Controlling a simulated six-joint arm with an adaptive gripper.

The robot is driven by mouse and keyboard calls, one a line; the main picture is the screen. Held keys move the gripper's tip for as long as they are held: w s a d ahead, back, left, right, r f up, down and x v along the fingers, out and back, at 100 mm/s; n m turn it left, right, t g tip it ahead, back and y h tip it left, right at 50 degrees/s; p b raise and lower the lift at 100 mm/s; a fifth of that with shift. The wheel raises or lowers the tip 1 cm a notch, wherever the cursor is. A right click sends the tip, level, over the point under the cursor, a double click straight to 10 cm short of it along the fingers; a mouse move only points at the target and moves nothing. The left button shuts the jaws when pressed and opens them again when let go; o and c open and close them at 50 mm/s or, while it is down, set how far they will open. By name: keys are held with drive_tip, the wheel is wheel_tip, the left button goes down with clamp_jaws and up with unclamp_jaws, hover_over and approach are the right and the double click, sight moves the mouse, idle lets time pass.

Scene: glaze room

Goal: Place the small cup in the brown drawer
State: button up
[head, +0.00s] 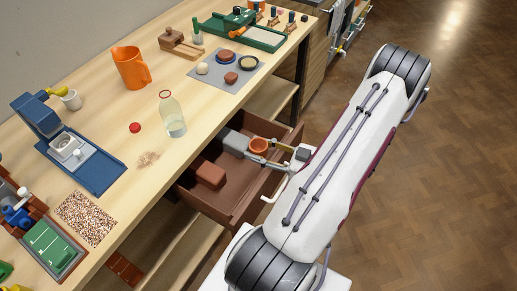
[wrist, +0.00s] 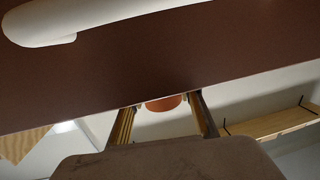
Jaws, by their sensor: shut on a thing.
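The small orange cup (head: 259,146) is over the right part of the open brown drawer (head: 243,187), beside a grey block. My gripper (head: 268,151) reaches in from the drawer's front side and is shut on the cup. In the wrist view the orange cup (wrist: 163,103) shows between my two fingers (wrist: 164,108), partly hidden, with a brown drawer panel (wrist: 170,55) across the view. I cannot tell whether the cup touches the drawer floor.
A grey block (head: 235,142) and a red-brown block (head: 210,175) lie in the drawer, with bare floor between. On the table above are a clear bottle (head: 172,115), an orange jug (head: 130,68), a blue press (head: 75,150) and a grey mat (head: 216,75).

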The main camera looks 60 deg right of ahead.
drive_tip(key=shift+f, duration=0.75)
idle(0.3)
drive_tip(key=o, duration=1.2)
drive_tip(key=shift+a+r, duration=0.1)
drive_tip(key=shift+r, duration=0.05)
drive_tip(key=shift+r, duration=0.5)
drive_tip(key=shift+s+d+r, duration=0.1)
drive_tip(key=shift+s+d, duration=0.2)
drive_tip(key=shift+s, duration=1.7)
drive_tip(key=shift+s+d+r, duration=0.15)
drive_tip(key=shift+s+d, duration=0.15)
drive_tip(key=shift+s, duration=1.65)
drive_tip(key=shift+s+d+r, duration=0.1)
drive_tip(key=shift+s+d, duration=0.2)
drive_tip(key=shift+s, duration=1.7)
